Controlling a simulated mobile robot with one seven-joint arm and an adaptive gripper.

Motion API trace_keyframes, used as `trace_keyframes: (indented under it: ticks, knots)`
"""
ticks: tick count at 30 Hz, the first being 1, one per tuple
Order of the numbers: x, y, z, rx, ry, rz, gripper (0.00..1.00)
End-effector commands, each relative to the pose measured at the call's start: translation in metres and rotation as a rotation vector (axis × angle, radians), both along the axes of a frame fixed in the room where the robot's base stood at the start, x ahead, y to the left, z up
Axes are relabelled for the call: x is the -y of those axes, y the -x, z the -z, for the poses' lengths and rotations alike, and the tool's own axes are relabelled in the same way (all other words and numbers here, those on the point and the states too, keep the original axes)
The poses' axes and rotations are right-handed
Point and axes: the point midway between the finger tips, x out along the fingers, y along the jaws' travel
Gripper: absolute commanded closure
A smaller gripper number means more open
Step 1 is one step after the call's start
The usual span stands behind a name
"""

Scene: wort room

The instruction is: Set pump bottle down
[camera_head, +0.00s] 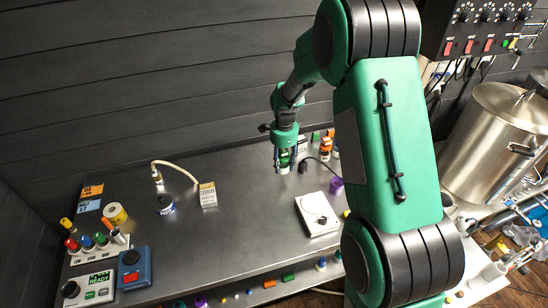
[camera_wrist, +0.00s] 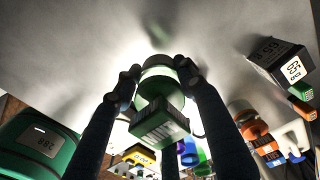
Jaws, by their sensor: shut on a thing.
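My gripper (camera_head: 284,160) is over the back middle of the steel bench, pointing down, in the head view. It is shut on a small green-and-white thing, taken as the pump bottle (camera_head: 284,168), which shows just below the fingers. In the wrist view, my gripper (camera_wrist: 152,85) has its dark fingers on both sides of the pump bottle (camera_wrist: 160,112), whose green body and dark labelled part are visible. The fingers and the steep view hide much of it. I cannot tell whether its base touches the bench.
The steel bench (camera_head: 240,215) has free room left of the gripper. A white scale (camera_head: 317,214) lies to the right, in front. Several orange and green items stand close right of the gripper.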

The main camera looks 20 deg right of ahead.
Motion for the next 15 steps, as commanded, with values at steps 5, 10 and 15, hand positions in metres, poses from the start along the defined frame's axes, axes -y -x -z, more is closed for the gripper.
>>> trace_keyframes:
  ticks: [5,10,15]
  knots:
    - [-0.0014,-0.0001,-0.0007,0.002,0.000,-0.008,1.00]
    - [-0.0013,-0.0002,-0.0008,0.002,0.000,-0.007,1.00]
    - [-0.0008,-0.0045,-0.0002,0.002,0.000,-0.006,1.00]
